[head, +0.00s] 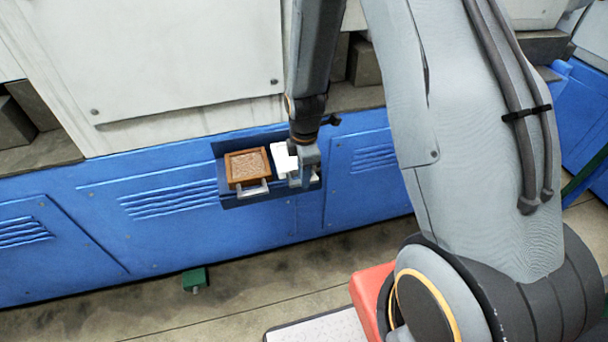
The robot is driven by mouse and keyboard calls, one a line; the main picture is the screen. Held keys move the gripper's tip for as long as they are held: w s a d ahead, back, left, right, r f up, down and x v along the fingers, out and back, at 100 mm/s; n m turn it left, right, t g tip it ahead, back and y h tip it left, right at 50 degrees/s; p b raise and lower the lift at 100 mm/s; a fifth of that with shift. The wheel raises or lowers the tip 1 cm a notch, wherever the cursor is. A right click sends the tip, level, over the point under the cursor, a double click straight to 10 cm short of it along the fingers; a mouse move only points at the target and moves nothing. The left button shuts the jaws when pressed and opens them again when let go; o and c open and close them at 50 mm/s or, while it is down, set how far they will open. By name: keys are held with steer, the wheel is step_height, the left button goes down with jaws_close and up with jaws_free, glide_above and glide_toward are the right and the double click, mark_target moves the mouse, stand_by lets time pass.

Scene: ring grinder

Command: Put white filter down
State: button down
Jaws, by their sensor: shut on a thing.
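The white filter (283,158) shows as a small white patch at the right side of a dark blue holder (240,200) on the front of the blue machine. My gripper (303,177) points down over the right part of the holder and is shut on the white filter. My gripper hides the filter's right part. I cannot tell whether the filter touches the holder. A brown-framed filter (247,168) with a grainy inside sits in the left part of the holder, apart from my gripper.
The blue machine front (150,215) with vents stands behind and below the holder. White panels (180,60) rise above it. A small green item (194,279) lies on the floor at lower left. The floor in front of the machine is mostly clear.

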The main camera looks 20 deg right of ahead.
steer(key=shift+f, duration=0.2)
steer(key=c, duration=1.7)
jaws_free()
steer(key=shift+r, duration=0.1)
